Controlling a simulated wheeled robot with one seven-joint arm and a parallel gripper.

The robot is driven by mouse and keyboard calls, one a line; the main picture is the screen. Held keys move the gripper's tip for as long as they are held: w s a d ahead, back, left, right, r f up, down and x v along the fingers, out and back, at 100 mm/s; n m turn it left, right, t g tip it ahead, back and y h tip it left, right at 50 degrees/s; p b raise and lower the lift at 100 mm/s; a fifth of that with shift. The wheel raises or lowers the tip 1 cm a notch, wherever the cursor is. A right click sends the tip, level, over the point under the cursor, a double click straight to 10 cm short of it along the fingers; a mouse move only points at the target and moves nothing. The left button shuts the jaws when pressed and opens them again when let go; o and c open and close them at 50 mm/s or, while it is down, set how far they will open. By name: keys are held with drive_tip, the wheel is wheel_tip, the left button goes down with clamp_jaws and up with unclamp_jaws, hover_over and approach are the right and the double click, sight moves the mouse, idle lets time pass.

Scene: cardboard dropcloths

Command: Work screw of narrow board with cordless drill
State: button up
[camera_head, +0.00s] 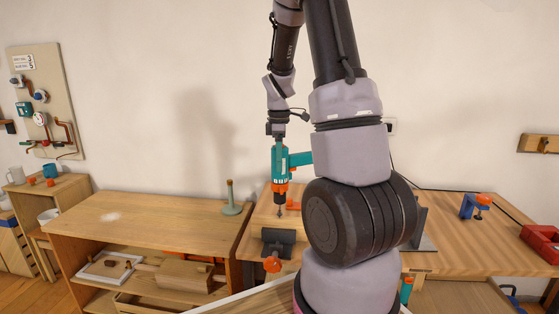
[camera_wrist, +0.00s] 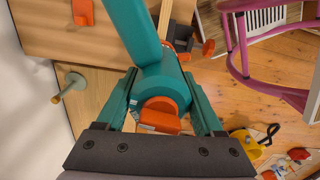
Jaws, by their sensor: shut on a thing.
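The cordless drill (camera_head: 279,165), teal with orange parts, hangs upright with its bit pointing down over the workbench. My gripper (camera_head: 276,131) is shut on its upper end. In the wrist view, my gripper (camera_wrist: 161,88) has its two fingers either side of the teal and orange drill body (camera_wrist: 158,68). A pale narrow strip, possibly the narrow board (camera_wrist: 165,15), shows beyond the drill beside a dark clamp. I cannot make out a screw, nor whether the bit touches anything.
A dark vise (camera_head: 277,241) with an orange knob sits at the workbench's (camera_head: 455,232) front left. A blue clamp (camera_head: 469,206) and a red box (camera_head: 541,240) are at the right. A lower wooden shelf unit (camera_head: 150,218) stands left. My arm hides the bench's middle.

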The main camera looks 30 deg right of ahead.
drive_tip(key=shift+f, duration=0.7)
idle(2.1)
drive_tip(key=shift+r, duration=3.55)
drive_tip(key=shift+w+f, duration=0.1)
